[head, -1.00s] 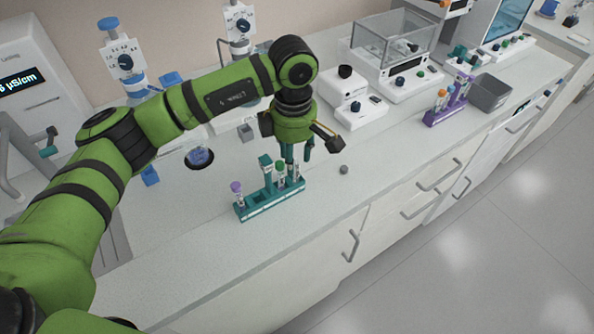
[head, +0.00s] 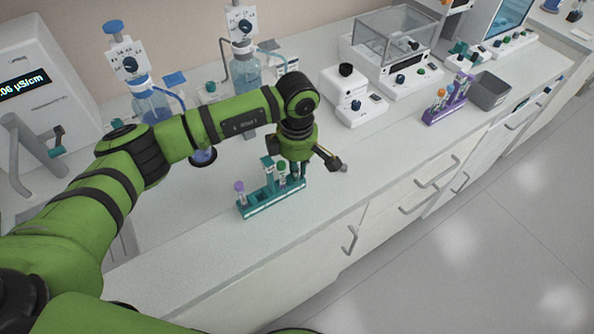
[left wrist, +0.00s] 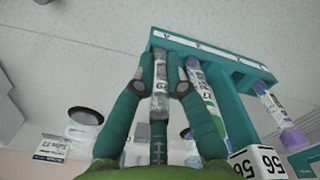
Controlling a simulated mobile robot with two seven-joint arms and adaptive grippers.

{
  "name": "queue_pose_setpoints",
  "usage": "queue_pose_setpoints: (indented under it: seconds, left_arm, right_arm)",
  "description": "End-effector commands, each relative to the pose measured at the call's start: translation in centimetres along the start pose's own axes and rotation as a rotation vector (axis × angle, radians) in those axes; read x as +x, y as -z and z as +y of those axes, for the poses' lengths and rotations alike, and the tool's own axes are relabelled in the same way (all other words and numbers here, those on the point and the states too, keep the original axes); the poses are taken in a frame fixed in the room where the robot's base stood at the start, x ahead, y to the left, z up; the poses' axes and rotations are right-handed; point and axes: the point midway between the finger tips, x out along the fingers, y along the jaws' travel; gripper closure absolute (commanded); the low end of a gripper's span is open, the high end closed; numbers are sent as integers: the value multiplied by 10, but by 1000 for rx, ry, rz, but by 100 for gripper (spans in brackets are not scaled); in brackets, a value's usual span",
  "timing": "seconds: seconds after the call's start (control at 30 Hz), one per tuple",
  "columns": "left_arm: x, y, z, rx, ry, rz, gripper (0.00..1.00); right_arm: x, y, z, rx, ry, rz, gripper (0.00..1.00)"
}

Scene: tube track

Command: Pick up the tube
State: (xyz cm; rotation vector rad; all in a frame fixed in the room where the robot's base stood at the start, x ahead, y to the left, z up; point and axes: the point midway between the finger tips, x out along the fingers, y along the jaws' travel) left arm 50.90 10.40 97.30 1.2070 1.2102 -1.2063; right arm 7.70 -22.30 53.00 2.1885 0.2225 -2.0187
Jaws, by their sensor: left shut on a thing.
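A teal tube rack (head: 262,204) stands on the counter near its front edge. A purple-capped tube (head: 240,189) is at its left end, and a green-capped tube (head: 282,174) stands nearer my left gripper (head: 298,172). My left gripper is at the rack's right end, pointing down. In the left wrist view, my left gripper (left wrist: 160,80) is shut on a clear tube with a printed label (left wrist: 160,72). That tube's far end meets the rack (left wrist: 215,52); its cap is hard to make out. The purple-capped tube (left wrist: 275,108) also shows there. My right gripper is out of view.
Blue-capped bottles (head: 150,98) stand at the back left. A white instrument (head: 352,100) and a clear-sided balance (head: 395,45) are farther along. A purple rack (head: 445,106) with tubes stands by a grey bin (head: 490,90). The counter right of my gripper is mostly clear.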

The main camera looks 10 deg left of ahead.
Motion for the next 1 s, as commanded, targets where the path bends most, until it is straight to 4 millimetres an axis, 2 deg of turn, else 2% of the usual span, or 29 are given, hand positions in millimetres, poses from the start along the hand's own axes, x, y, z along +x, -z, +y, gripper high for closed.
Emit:
queue_pose_setpoints:
  seconds: [0.37,0.6,1.0]
  left_arm:
    - [-8,0,1,-1,-3,-1,100]
    - [-41,-2,1,3,-7,-1,100]
    - [-88,-82,-24,3,-4,-1,100]
  right_arm:
    - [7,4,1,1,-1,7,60]
    - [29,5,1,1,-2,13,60]
    - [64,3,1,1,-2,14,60]
